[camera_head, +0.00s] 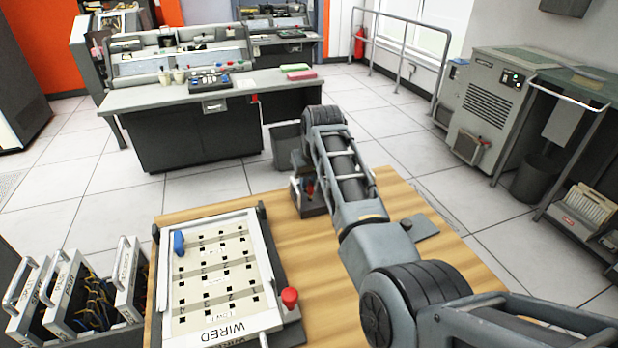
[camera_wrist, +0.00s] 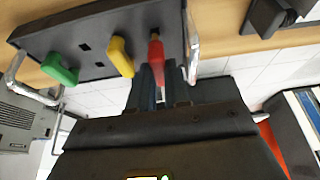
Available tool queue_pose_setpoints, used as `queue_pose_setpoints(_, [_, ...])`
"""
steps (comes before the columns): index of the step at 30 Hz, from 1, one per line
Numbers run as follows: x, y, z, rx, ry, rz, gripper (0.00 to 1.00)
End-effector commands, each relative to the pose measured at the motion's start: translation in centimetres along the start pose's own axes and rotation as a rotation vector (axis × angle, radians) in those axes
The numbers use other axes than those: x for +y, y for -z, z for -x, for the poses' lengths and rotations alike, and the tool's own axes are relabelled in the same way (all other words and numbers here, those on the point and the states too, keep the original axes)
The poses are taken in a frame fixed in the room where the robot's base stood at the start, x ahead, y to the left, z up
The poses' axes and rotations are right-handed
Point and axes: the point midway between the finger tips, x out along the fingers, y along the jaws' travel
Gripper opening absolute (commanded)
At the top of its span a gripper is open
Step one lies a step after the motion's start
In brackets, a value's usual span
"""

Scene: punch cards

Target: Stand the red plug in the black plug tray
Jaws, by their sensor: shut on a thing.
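The black plug tray (camera_wrist: 60,30) crosses the top of the wrist view. A green plug (camera_wrist: 60,69) and a yellow plug (camera_wrist: 120,57) stand in it, with small square holes near them. My gripper (camera_wrist: 155,68) is at the tray, shut on the red plug (camera_wrist: 156,50), which is beside the yellow plug. The red plug's end meets the tray; how deep it sits cannot be told. In the head view, the tray (camera_head: 314,208) is at the table's far edge, partly hidden by my arm, with a bit of red at my gripper (camera_head: 309,186).
A white WIRED plugboard (camera_head: 215,275) lies on the wooden table (camera_head: 405,285), with a blue plug (camera_head: 179,244) in it. A red knob-like piece (camera_head: 290,298) stands at its right. Panels (camera_head: 75,300) stand at the left. A desk (camera_head: 200,130) is beyond.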

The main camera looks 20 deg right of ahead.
Motion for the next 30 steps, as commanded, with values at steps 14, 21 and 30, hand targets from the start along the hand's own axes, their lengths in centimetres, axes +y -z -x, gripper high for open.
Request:
queue_pose_setpoints(14, [0.0,-0.28,-0.64,-0.001,0.0,0.0,0.0])
queue_pose_setpoints(21, [0.0,-0.29,-0.69,0.0,0.0,0.0,0.0])
queue_pose_setpoints(30, [0.01,-0.33,-0.79,0.0,0.0,0.0,0.0])
